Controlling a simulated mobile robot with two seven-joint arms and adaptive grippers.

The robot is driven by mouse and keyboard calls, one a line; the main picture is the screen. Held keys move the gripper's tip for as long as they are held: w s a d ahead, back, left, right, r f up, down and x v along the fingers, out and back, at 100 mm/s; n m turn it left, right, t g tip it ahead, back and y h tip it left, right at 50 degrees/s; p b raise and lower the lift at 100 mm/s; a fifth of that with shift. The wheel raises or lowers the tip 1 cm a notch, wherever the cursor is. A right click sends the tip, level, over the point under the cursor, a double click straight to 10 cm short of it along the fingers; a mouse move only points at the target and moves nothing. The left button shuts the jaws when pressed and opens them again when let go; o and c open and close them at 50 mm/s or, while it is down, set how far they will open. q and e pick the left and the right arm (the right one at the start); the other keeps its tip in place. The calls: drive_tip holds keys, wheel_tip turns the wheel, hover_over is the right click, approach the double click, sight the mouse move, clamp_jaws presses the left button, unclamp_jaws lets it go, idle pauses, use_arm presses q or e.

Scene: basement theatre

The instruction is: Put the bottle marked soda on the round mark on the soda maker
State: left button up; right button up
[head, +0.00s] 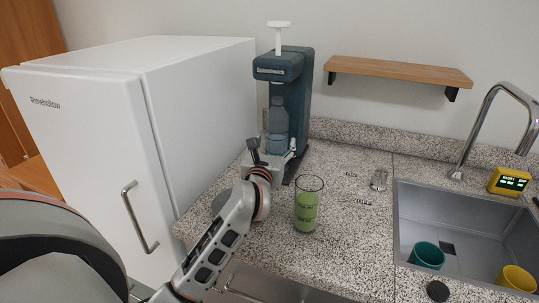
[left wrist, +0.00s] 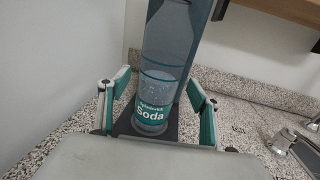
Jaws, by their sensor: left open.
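The clear bottle (head: 277,118) with a teal label stands upright in the dark blue soda maker (head: 284,60), below its head. In the left wrist view the bottle (left wrist: 157,85) reads "Soda", and its bottom is on the dark base plate (left wrist: 183,128). I cannot see the round mark; the bottle's bottom may cover it. My left gripper (head: 272,157) is open low in front of the bottle, one finger to each side with gaps visible in the left wrist view. My right gripper is not in view.
A glass of green drink (head: 306,205) stands on the speckled counter (head: 345,225) right of my left arm. A white fridge (head: 165,110) is on the left. A sink (head: 470,225) with cups is at right, and a wooden shelf (head: 400,70) is above.

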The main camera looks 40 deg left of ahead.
use_arm(q)
drive_tip(key=v, duration=0.8)
drive_tip(key=shift+s, duration=0.15)
drive_tip(key=shift+d, duration=0.1)
